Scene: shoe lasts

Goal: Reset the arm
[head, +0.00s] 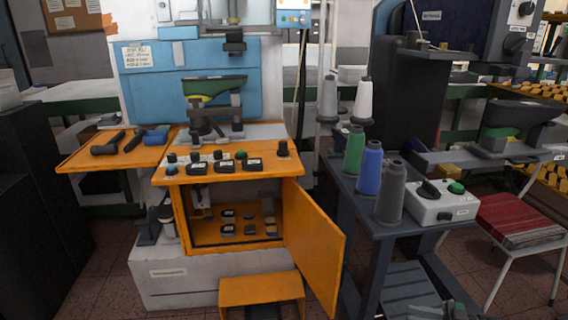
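The shoe-last machine (190,80) stands left of centre, with a blue back panel and an orange control ledge (225,172). A dark green and black shoe last (214,86) sits upside down on its grey holder (215,118). My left gripper is not in view. A dark grey part (452,310) at the bottom edge, right of centre, may be my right gripper; it is mostly cut off, and its opening cannot be told. No gripper is seen touching anything.
The orange cabinet (240,240) has its door (312,245) swung open. A dark trolley with green, blue and grey thread cones (390,194) and a control box (441,203) stands at right. A chair with red cloth (515,220) is beyond it. A black block fills the left edge.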

